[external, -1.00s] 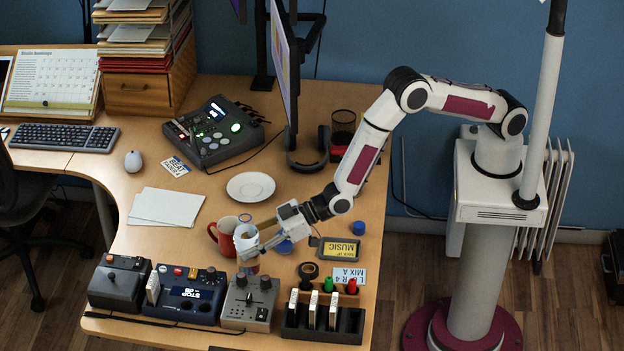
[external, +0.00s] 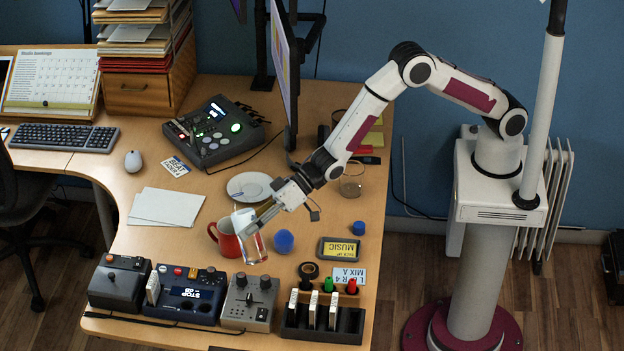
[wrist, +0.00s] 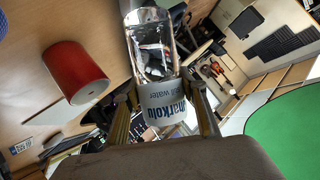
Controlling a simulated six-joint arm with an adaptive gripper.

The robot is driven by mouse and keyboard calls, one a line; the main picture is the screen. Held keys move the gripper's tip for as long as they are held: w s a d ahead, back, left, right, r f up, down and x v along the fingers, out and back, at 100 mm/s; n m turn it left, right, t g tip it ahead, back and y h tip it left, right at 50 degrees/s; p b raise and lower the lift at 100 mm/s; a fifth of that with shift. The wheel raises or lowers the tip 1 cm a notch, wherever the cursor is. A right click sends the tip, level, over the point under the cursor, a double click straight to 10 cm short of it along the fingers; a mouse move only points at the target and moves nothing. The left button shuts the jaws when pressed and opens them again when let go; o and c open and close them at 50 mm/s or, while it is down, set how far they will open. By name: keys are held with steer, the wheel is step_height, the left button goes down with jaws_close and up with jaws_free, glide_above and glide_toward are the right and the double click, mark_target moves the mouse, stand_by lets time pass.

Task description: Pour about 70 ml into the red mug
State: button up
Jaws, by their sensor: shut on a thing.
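The red mug (external: 227,239) stands on the desk; it shows at the left of the wrist view (wrist: 75,72). My gripper (external: 262,215) is shut on a clear bottle (external: 254,247) with a white label, marked "water" in the wrist view (wrist: 166,108). The bottle is held beside the mug, to its right in the external view, and leans with its label end up and left. Its edge overlaps the mug in that view; I cannot tell whether they touch. No stream is visible. The liquid level and the inside of the mug cannot be made out.
A blue ball-like object (external: 284,241) stands right of the bottle, and a small blue cap (external: 358,228) lies farther right. A white saucer (external: 248,178) lies behind the mug. Control boxes (external: 185,298) line the front edge.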

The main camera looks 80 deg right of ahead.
mark_target(253, 248)
steer(key=shift+d+f+m, duration=0.1)
steer(key=shift+f+m, duration=0.1)
steer(key=shift+m, duration=0.2)
steer(key=shift+s+a+f+m+g+y, duration=0.2)
steer(key=shift+a+f+m+g+y, duration=0.15)
steer(key=shift+m+g+y, duration=0.25)
steer(key=shift+s+a+r+m+y, duration=0.3)
steer(key=shift+a+r+m+y, duration=0.1)
steer(key=shift+r+m+y, duration=0.15)
steer(key=shift+s+a+f+m+g+y, duration=0.25)
steer(key=shift+f+m+g+y, duration=0.15)
steer(key=shift+f, duration=0.2)
steer(key=shift+s+a+f+m+y, duration=0.1)
steer(key=shift+a+f+m+y, duration=0.15)
steer(key=shift+m+y, duration=0.3)
steer(key=shift+w+d+f+m, duration=0.2)
steer(key=shift+d+f+m, duration=0.15)
steer(key=shift+f+m, duration=0.3)
steer(key=shift+f+m+y, duration=0.3)
steer(key=shift+m+y, duration=0.15)
steer(key=shift+y, duration=0.15)
steer(key=shift+s+a+f+g+p, duration=0.15)
steer(key=shift+s+a+g+p, duration=0.15)
steer(key=shift+s+a, duration=0.1)
stand_by(0.7)
